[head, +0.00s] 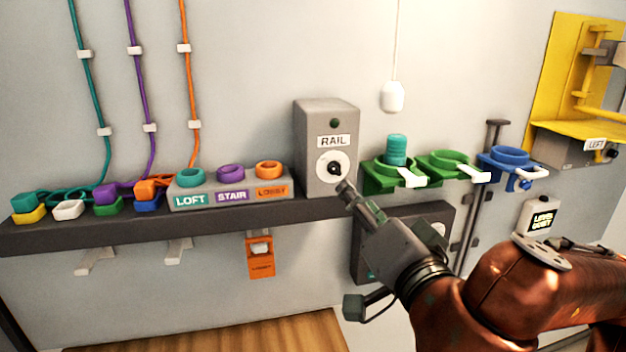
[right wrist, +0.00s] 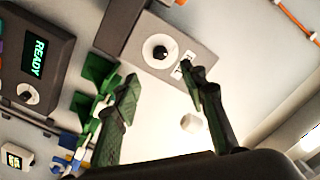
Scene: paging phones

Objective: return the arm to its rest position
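My right arm (head: 500,295) comes in from the right in the head view. My right gripper (head: 350,194) points at the grey RAIL box (head: 313,114), with its fingertips just below and right of the box's dark round knob (head: 334,168). In the right wrist view the two green-grey fingers (right wrist: 160,76) are spread with nothing between them. The knob (right wrist: 161,53) shows ahead of the fingertips there, apart from them in the picture; the exact gap is hard to tell. My left gripper is not in view.
A dark shelf (head: 110,226) holds coloured plugs and the LOFT, STAIR, LOBBY block (head: 231,196). Green holders (head: 445,163) and a blue holder (head: 508,160) stand right of the box. A dark panel reading READY (right wrist: 35,55) sits below them. A white pull (head: 392,97) hangs above.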

